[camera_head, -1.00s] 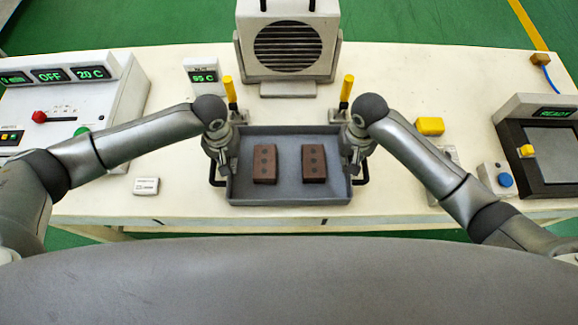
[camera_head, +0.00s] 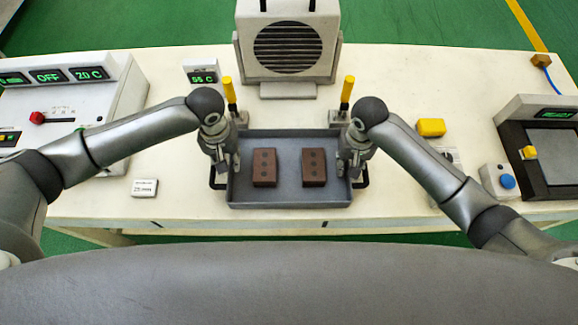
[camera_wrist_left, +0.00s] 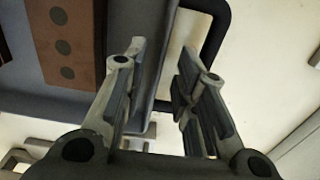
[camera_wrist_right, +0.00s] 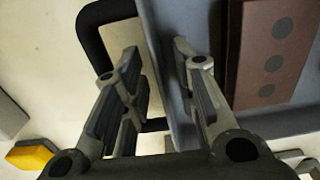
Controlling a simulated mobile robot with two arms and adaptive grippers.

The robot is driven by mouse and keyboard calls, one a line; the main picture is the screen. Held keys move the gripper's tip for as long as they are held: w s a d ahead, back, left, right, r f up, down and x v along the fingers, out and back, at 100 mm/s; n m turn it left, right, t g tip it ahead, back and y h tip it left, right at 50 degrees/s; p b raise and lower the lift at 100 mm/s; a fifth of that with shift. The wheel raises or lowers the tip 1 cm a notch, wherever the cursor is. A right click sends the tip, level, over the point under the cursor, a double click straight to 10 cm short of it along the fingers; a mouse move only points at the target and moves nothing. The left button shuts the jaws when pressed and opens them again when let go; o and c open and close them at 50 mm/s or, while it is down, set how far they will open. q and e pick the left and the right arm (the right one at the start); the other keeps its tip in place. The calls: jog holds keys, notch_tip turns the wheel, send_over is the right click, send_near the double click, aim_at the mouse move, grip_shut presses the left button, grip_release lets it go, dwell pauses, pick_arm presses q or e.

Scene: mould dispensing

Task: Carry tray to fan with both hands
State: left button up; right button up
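The grey tray (camera_head: 290,197) lies on the table in front of the fan (camera_head: 287,48), with two brown moulds (camera_head: 265,168) (camera_head: 314,167) inside. It has a black handle at each side. My left gripper (camera_head: 226,170) is at the tray's left side. In the left wrist view its fingers (camera_wrist_left: 163,50) are apart, with the tray wall and black handle (camera_wrist_left: 218,30) behind them. My right gripper (camera_head: 351,170) is at the right side. In the right wrist view its fingers (camera_wrist_right: 155,50) are apart beside the other handle (camera_wrist_right: 92,35). Contact with either handle cannot be told.
Two yellow-topped posts (camera_head: 229,92) (camera_head: 346,91) stand between tray and fan. A control panel (camera_head: 70,95) is at the left, and a dark device (camera_head: 545,155) and blue button (camera_head: 507,181) at the right. A small white label block (camera_head: 145,188) lies left of the tray.

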jog(key=shift+r, duration=0.25)
pick_arm(q)
notch_tip(320, 180, up, 9)
pick_arm(e)
notch_tip(320, 180, up, 12)
jog(key=shift+f, duration=0.25)
pick_arm(q)
jog(key=shift+f, duration=0.15)
dwell(0.4)
